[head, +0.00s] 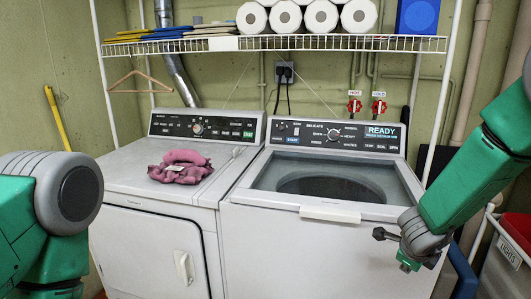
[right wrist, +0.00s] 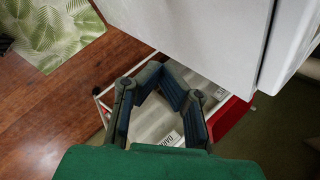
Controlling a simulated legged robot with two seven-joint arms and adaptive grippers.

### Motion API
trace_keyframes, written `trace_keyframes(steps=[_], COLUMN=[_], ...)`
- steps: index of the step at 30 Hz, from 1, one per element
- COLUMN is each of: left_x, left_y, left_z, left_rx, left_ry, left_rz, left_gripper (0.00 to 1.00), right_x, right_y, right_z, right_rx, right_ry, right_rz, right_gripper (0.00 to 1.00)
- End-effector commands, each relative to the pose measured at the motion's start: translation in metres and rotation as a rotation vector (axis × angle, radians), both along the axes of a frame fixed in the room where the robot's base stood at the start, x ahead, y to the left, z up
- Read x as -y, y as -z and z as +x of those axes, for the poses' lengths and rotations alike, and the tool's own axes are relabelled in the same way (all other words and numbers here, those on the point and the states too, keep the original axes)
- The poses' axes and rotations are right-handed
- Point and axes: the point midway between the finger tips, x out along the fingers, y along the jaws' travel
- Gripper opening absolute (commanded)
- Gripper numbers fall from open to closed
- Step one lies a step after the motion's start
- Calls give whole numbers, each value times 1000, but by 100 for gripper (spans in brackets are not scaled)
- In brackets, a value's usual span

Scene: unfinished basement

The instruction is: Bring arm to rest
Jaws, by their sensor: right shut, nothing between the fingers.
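My right arm (head: 465,180) comes in from the right and hangs in front of the washer's right front corner. My right gripper (right wrist: 160,78) shows in the right wrist view, shut and empty, above a laundry sorter (right wrist: 158,120) beside the white machine side (right wrist: 210,40). In the head view only part of the wrist end shows, near the washer front. My left arm (head: 35,205) shows at the left edge, in front of the dryer's left side. Its gripper is out of the picture.
The washer (head: 310,260) has its dark tub showing at the top. The dryer (head: 150,245) beside it carries a crumpled pink cloth (head: 182,167). A wire shelf (head: 275,43) with paper rolls runs above. A leaf-patterned mat (right wrist: 50,25) lies on the wooden floor (right wrist: 60,105).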

Motion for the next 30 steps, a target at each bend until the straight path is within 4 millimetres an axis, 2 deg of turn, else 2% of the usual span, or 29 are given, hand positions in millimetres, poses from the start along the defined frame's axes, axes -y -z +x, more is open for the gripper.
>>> trace_keyframes(steps=[1, 2, 3, 5, 9, 12, 16, 18, 21, 24, 30], left_x=[0, 0, 0, 0, 0, 0, 0, 0, 0, 0, 0], left_y=[1, 1, 2, 3, 5, 6, 7, 7, 7, 7, 7], left_z=[0, 0, 0, 0, 0, 0, 0, 0, 0, 0, 0], left_rx=[0, 0, 0, 0, 0, 0, 0, 0, 0, 0, 0], left_ry=[0, 0, 0, 0, -1, -1, -1, -1, 0, 0, 0], left_rz=[0, 0, 0, 0, 0, 0, 0, 0, 0, 0, 0], left_gripper=[68, 68, 68, 68, 68, 68, 68, 68, 68, 68, 68], right_x=[-1, -1, -1, -3, -15, -32, -53, -62, -71, -75, -75], right_y=[26, 39, 59, 89, 144, 169, 182, 184, 184, 183, 183], right_z=[-23, -38, -60, -98, -190, -254, -321, -346, -367, -374, -373], right_rx=[-84, -137, -217, -340, -570, -650, -649, -622, -588, -571, -570], right_ry=[-119, -210, -350, -591, -1212, -1644, -2075, -2230, -2360, -2407, -2409], right_rz=[-77, -129, -203, -308, -481, -535, -540, -532, -522, -518, -520], right_gripper=[0, 0, 0, 0, 0, 0, 0, 0, 0, 0, 0])
